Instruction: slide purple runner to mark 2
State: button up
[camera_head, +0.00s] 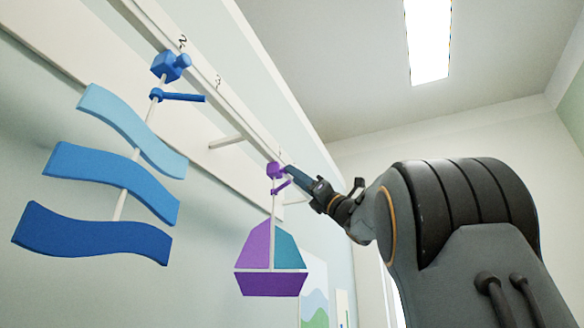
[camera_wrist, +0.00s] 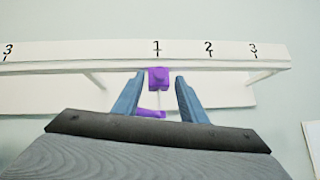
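The purple runner (camera_head: 274,170) is a small block on a pale rail (camera_head: 235,112); a sailboat with purple and teal sails and a purple hull (camera_head: 270,284) hangs from it. In the wrist view the purple runner (camera_wrist: 158,78) sits at mark 1 (camera_wrist: 157,47). Mark 2 (camera_wrist: 209,48) is to its right. My gripper (camera_wrist: 159,82) is open, with one blue finger on each side of the runner and small gaps visible. In the head view my gripper (camera_head: 288,172) is at the runner, and its far finger is hidden.
A blue runner (camera_head: 168,66) with several wavy blue boards (camera_head: 112,182) hangs nearer on the same rail, beneath another mark 2. A mark 3 (camera_wrist: 253,49) lies right of mark 2. The rail from the purple runner to mark 2 looks clear.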

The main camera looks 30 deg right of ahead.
aim_at(279, 170)
jog(key=shift+p+x, duration=0.85)
jog(key=shift+x, duration=0.7)
grip_shut()
